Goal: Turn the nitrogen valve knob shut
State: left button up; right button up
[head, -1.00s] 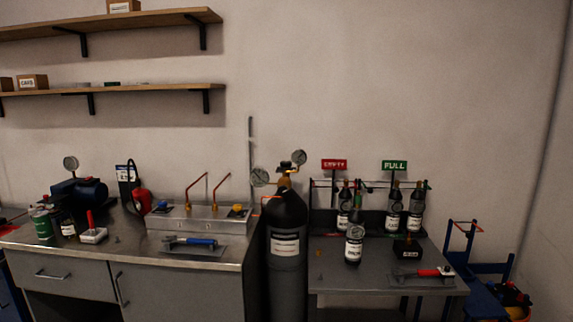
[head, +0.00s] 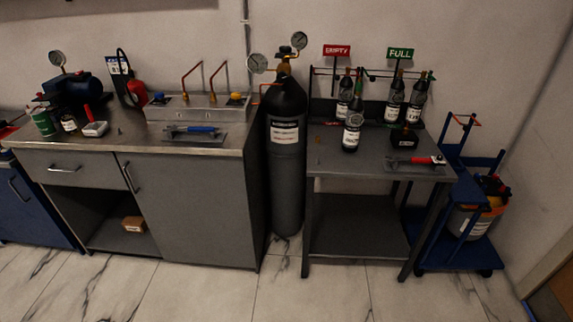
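A tall dark gas cylinder (head: 286,180) stands upright on the floor between the cabinet and the steel table. Its white label is too small to read with certainty, so I cannot confirm that it is the nitrogen one. A brass regulator (head: 283,70) sits on top with one gauge (head: 257,64) to the left and another gauge (head: 299,40) above right. A small dark knob (head: 284,49) shows at the top of the brass fitting; how far it is turned cannot be told. Neither of my grippers is in view.
A grey cabinet (head: 190,205) stands left of the cylinder. A steel table (head: 350,172) with several dark bottles stands right of it, beside a blue cart (head: 450,250). The marble floor (head: 330,295) in front is clear.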

aim_at(284, 49)
jog(key=i+j+z, duration=0.1)
jog(key=z, duration=0.3)
jog(key=i+j+z, duration=0.1)
jog(key=z, duration=0.3)
jog(key=j+z, duration=0.2)
jog(key=z, duration=0.2)
jog(key=i+j+z, duration=0.2)
jog(key=j, duration=0.2)
jog(key=j+z, duration=0.2)
jog(key=j, duration=0.25)
